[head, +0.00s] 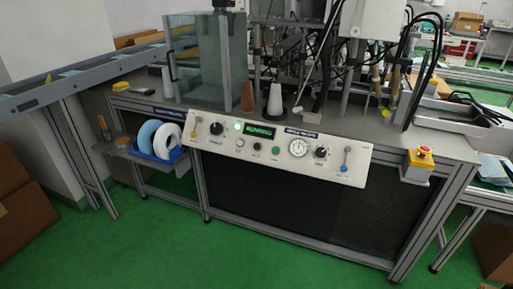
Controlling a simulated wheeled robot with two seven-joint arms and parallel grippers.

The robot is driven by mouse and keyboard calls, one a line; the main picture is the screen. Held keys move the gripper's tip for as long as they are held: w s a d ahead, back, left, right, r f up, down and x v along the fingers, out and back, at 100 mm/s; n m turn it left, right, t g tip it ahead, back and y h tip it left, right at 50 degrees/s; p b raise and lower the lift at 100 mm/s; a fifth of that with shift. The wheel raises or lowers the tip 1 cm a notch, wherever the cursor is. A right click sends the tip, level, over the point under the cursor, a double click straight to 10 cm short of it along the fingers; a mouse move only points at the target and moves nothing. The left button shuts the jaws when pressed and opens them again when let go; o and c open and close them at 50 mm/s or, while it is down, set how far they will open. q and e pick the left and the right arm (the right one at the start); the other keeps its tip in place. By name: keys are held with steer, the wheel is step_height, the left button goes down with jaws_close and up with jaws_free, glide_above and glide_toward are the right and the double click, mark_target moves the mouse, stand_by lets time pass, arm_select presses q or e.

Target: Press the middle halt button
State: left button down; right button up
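A red mushroom-shaped button (424,151) sits on a yellow box (416,171) at the right front corner of the machine table. It is the only red push button I can make out, and I cannot tell if it is the middle one. The white control panel (350,178) on the table's front edge carries a green button (276,150), a small dark button (257,146) and a pale one (239,142) near its middle. Their labels are too small to read. Neither of my grippers shows in the head view.
The panel also has dark knobs, a dial (298,147) and a lit green display (259,131). A blue tray (172,156) with white and blue rolls juts out at the left. Cardboard boxes (30,190) stand at the left. The green floor (200,250) in front is clear.

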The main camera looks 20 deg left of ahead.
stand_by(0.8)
